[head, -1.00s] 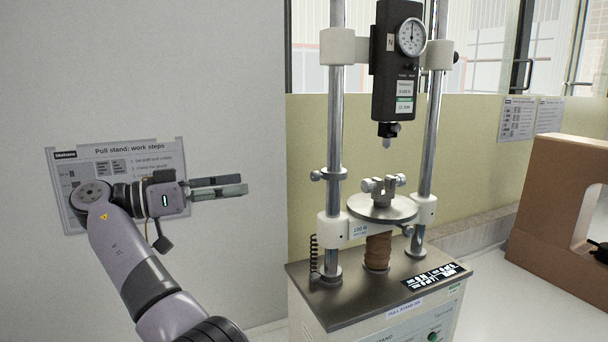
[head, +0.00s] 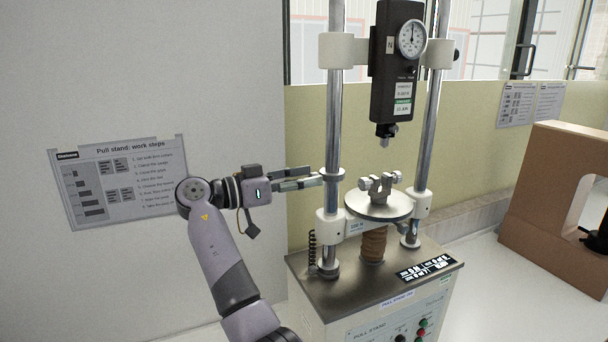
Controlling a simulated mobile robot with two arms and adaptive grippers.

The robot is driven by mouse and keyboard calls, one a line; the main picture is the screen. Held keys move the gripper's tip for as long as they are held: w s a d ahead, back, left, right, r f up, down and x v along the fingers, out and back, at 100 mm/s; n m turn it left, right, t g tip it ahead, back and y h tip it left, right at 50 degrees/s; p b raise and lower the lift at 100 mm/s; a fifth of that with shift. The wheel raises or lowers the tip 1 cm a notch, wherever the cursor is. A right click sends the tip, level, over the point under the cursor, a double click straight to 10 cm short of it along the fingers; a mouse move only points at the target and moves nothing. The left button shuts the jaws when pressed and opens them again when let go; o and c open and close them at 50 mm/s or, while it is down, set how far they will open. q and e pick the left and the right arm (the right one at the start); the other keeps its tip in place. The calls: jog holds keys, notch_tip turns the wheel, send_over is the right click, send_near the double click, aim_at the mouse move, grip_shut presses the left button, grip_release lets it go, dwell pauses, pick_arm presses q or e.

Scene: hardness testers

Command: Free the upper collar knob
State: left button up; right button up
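A white lower collar (head: 331,226) and a round plate (head: 380,205) with a clamp stand below. The force gauge (head: 397,75) hangs between the columns. A brown box (head: 550,200) is at the right. A work-steps sheet (head: 120,180) is on the wall.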

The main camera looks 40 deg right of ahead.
jog(key=shift+c, duration=0.4)
grip_shut()
